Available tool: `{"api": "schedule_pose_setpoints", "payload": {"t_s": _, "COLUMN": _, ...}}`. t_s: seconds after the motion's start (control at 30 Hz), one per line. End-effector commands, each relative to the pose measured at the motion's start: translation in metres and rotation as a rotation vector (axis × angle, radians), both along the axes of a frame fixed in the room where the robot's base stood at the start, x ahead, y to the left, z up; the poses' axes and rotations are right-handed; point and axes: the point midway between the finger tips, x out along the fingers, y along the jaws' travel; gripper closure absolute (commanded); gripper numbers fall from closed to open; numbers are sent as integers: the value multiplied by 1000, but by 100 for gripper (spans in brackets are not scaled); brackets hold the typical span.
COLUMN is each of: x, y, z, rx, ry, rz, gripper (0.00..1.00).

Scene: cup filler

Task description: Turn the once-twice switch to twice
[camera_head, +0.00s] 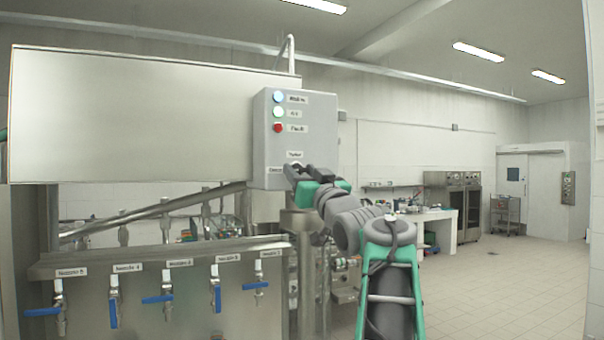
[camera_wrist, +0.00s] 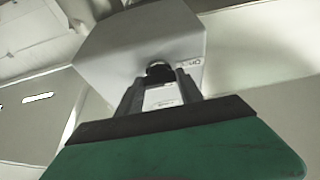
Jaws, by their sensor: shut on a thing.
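The grey control box (camera_head: 265,140) hangs at the right end of the large metal tank. Its front has a blue, a green and a red light with labels, and a labelled switch low down. My gripper (camera_head: 290,172) is at that lower part of the box, with its fingers shut on the switch. In the wrist view, the dark switch knob (camera_wrist: 159,70) shows between the fingertips of my gripper (camera_wrist: 160,88), below the box face (camera_wrist: 140,40). The fingers hide much of the knob, and I cannot tell which way it points. The labels by it are too small or covered to read fully.
A large metal tank (camera_head: 150,115) stands left of the box. Below it, several labelled nozzle valves with blue handles (camera_head: 157,299) line a metal front (camera_head: 190,310). A white counter (camera_head: 440,228) and ovens (camera_head: 455,195) stand far back. The tiled floor (camera_head: 500,290) at right is clear.

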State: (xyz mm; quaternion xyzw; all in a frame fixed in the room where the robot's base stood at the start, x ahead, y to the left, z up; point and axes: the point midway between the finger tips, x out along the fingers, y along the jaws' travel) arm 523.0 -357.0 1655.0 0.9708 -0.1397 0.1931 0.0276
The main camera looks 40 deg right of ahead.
Motion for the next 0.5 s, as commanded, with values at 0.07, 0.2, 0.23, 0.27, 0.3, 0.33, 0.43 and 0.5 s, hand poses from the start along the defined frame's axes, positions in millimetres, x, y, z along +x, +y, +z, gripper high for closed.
{"api": "schedule_pose_setpoints", "payload": {"t_s": 0.07, "x": 0, "y": 0, "z": 0, "rx": 4, "ry": -1, "rz": 1, "gripper": 97}}
{"api": "schedule_pose_setpoints", "payload": {"t_s": 0.2, "x": 0, "y": 0, "z": 0, "rx": 25, "ry": -8, "rz": -1, "gripper": 97}}
{"api": "schedule_pose_setpoints", "payload": {"t_s": 0.23, "x": 0, "y": 1, "z": 0, "rx": 33, "ry": -11, "rz": -1, "gripper": 97}}
{"api": "schedule_pose_setpoints", "payload": {"t_s": 0.27, "x": 0, "y": 1, "z": 0, "rx": 43, "ry": -14, "rz": 0, "gripper": 97}}
{"api": "schedule_pose_setpoints", "payload": {"t_s": 0.3, "x": 0, "y": 1, "z": -1, "rx": 58, "ry": -18, "rz": 0, "gripper": 97}}
{"api": "schedule_pose_setpoints", "payload": {"t_s": 0.33, "x": 0, "y": 1, "z": -1, "rx": 72, "ry": -22, "rz": 0, "gripper": 97}}
{"api": "schedule_pose_setpoints", "payload": {"t_s": 0.43, "x": 0, "y": 2, "z": -1, "rx": 126, "ry": -38, "rz": 0, "gripper": 97}}
{"api": "schedule_pose_setpoints", "payload": {"t_s": 0.5, "x": 0, "y": 2, "z": -1, "rx": 175, "ry": -52, "rz": 1, "gripper": 97}}
